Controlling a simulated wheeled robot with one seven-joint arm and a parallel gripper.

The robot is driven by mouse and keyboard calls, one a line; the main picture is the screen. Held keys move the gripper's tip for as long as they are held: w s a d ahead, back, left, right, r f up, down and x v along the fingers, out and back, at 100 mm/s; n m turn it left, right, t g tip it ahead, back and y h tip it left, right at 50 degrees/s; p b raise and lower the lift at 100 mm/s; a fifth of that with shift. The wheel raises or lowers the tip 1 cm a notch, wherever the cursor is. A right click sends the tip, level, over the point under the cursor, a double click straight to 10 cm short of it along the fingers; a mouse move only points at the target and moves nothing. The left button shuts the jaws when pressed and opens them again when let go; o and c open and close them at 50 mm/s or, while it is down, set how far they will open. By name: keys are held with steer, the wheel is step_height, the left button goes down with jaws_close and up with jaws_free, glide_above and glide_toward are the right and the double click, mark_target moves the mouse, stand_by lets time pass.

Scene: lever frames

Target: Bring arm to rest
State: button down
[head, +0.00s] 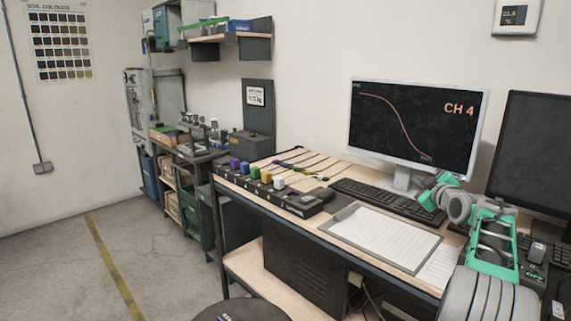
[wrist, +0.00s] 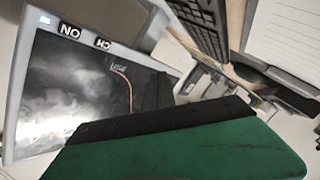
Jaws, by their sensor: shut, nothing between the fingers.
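My gripper (head: 427,202) is at the end of my green and grey arm, in front of the light-framed monitor (head: 412,125) and close above the right part of the keyboard (head: 385,202). It is shut and empty. In the wrist view its green and black body (wrist: 180,150) fills the lower middle, and the fingertips cannot be made out. The monitor (wrist: 85,90) shows upside down there, with labels on its lower frame. My arm is bent, rising from the lower right of the head view.
A clipboard (head: 381,238) with paper lies on the desk left of my arm. A black row of coloured blocks (head: 268,185) stands at the desk's left front edge. A second dark monitor (head: 535,155) and a small black box (head: 533,272) are at the right. Floor (head: 70,255) at the left is clear.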

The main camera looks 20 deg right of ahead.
steer(key=s+a+m+g+y+p, duration=0.25)
steer(key=a+g+p, duration=0.3)
steer(key=a, duration=2.45)
steer(key=s+a+f+m+g+y+p, duration=0.1)
steer(key=s+a+f+g+y+p, duration=0.15)
steer(key=s+a, duration=0.8)
steer(key=s+a+f+m+g+p, duration=0.1)
steer(key=s+a+f+g, duration=0.1)
steer(key=s, duration=0.6)
steer(key=s+a+f+m+g+p, duration=0.1)
steer(key=s+a+f+g+p, duration=0.1)
steer(key=s+a+f, duration=0.3)
steer(key=s+a, duration=0.2)
steer(key=s, duration=0.2)
steer(key=shift+s+h, duration=0.2)
steer(key=shift+h, duration=0.2)
steer(key=shift+a, duration=0.1)
